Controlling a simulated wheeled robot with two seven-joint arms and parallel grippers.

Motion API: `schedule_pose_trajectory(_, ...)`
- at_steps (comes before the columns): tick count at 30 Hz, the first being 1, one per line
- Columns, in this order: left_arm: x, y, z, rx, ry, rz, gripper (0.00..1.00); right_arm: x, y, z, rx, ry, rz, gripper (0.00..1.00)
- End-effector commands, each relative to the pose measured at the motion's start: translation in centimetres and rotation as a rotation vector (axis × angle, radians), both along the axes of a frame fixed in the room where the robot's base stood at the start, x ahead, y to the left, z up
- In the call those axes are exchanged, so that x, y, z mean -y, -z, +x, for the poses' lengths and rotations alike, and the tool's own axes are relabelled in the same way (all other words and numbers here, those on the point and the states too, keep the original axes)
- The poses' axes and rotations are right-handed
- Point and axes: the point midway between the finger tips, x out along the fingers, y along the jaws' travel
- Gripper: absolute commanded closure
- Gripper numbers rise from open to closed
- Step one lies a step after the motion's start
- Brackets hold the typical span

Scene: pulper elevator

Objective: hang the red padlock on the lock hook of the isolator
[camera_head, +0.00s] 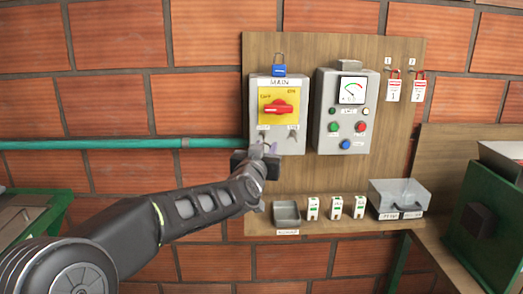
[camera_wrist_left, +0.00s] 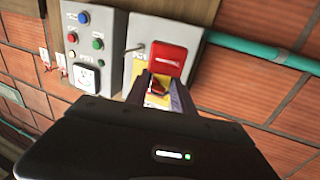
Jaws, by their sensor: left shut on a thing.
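The isolator is the grey box (camera_head: 256,97) marked MAIN, with a yellow plate (camera_head: 266,93) and a red rotary handle (camera_head: 279,108). Two small dark hooks, left (camera_head: 264,136) and right (camera_head: 292,134), sit at its lower front under small labels. My left gripper (camera_head: 266,147) is at the lower left of the isolator. In the left wrist view its fingers (camera_wrist_left: 165,88) are shut, with the red padlock (camera_wrist_left: 172,60) at their tips, in front of the isolator face. The gripper hides the padlock in the head view. I cannot tell whether its shackle touches a hook. My right gripper is not in view.
A control box (camera_head: 328,135) with a dial and buttons stands right of the isolator. A blue padlock (camera_head: 279,71) is above the isolator. Tags (camera_head: 393,90) hang at right. A green pipe (camera_head: 120,144) runs left.

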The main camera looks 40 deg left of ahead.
Motion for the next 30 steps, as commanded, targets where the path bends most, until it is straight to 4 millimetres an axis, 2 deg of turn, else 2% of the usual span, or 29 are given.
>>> schedule_pose_trajectory(30, -4.0, 0.6, 5.1, 0.001, -0.001, 0.001, 1.00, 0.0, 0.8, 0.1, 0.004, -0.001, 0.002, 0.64)
